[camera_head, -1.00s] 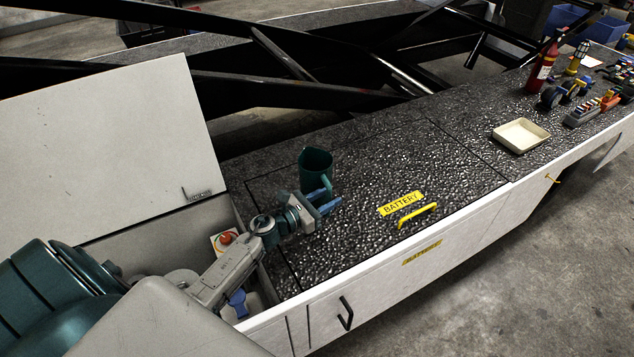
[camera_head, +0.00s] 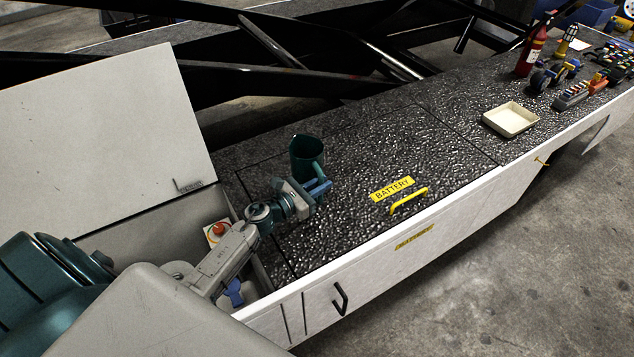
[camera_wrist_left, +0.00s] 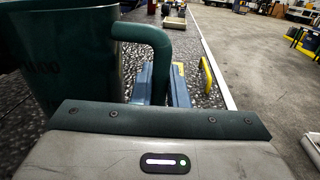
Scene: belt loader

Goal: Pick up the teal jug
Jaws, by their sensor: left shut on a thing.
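The teal jug (camera_head: 304,153) stands upright on the dark speckled top of the loader in the head view. Its handle is on the near right side. My left gripper (camera_head: 318,187) is at the handle, with its blue fingers closed on it. In the left wrist view the jug (camera_wrist_left: 70,55) fills the upper left, and its handle runs down between the blue fingertips of my left gripper (camera_wrist_left: 160,85). Whether the jug's base touches the surface is hard to tell. My right gripper is not in view.
A yellow handle (camera_head: 408,200) and a BATTERY label (camera_head: 392,189) lie right of the jug. A cream tray (camera_head: 511,119), a red extinguisher (camera_head: 531,55) and several small parts are farther right. A raised white lid (camera_head: 100,140) stands left. Dark beams run behind.

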